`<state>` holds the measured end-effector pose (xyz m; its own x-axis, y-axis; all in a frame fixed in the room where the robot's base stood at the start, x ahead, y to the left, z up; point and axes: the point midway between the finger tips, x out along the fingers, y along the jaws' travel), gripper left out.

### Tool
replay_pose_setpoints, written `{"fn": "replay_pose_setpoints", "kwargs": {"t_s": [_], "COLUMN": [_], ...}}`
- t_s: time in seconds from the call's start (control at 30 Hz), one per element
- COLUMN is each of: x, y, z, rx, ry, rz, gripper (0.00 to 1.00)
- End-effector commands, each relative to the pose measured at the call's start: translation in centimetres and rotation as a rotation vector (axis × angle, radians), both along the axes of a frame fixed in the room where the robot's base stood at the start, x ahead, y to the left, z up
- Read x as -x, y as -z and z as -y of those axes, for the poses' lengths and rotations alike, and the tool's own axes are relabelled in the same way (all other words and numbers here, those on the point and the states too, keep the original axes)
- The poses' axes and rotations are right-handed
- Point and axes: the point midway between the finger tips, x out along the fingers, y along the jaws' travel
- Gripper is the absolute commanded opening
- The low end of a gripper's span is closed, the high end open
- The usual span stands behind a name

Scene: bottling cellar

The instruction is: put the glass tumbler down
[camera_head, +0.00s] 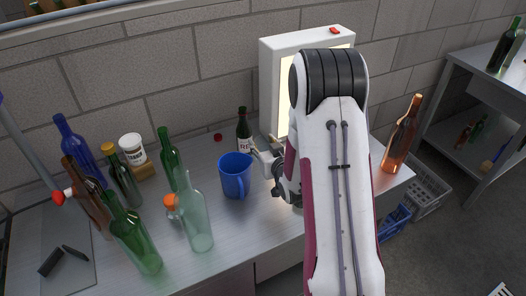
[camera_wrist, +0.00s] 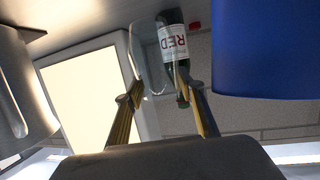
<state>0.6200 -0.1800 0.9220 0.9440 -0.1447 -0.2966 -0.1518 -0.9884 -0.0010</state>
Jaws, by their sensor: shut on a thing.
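My gripper (camera_wrist: 160,92) is shut on the clear glass tumbler (camera_wrist: 148,65), whose faint see-through wall shows between and beyond the fingertips in the wrist view. The wrist picture is upside down, with the tabletop at its top. In the head view my gripper (camera_head: 263,168) is low over the table, just right of the blue mug (camera_head: 235,176), mostly behind my arm. I cannot make out the tumbler there, nor tell whether its base touches the table. A dark bottle with a white label (camera_wrist: 174,45) stands close behind the tumbler; it also shows in the head view (camera_head: 244,133).
The blue mug (camera_wrist: 265,50) is close beside my gripper. A lit panel (camera_head: 275,85) stands behind. Several bottles, including a pale green one (camera_head: 197,220), crowd the table's left; an amber bottle (camera_head: 401,138) stands at the right. A grey metal vessel (camera_wrist: 12,105) is at the wrist view's left.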

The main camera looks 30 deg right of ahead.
Motion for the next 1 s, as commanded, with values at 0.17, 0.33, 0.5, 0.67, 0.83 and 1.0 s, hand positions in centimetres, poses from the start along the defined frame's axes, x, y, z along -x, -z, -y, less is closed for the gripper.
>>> {"fn": "replay_pose_setpoints", "kwargs": {"t_s": [0.17, 0.33, 0.5, 0.67, 0.83, 1.0], "x": [0.0, 0.0, 0.0, 0.0, 0.0, 0.0], "y": [1.7, 3.0, 3.5, 3.5, 3.6, 3.8], "z": [0.0, 0.0, 0.0, 0.0, 0.0, 0.0], "rx": [0.000, 0.000, 0.000, 0.000, 0.000, 0.000], "ry": [0.000, 0.000, 0.000, 0.000, 0.000, 0.000], "rz": [-0.002, -0.001, 0.001, 0.001, 0.001, 0.000], "gripper": [0.15, 0.15, 0.15, 0.15, 0.15, 0.51]}}
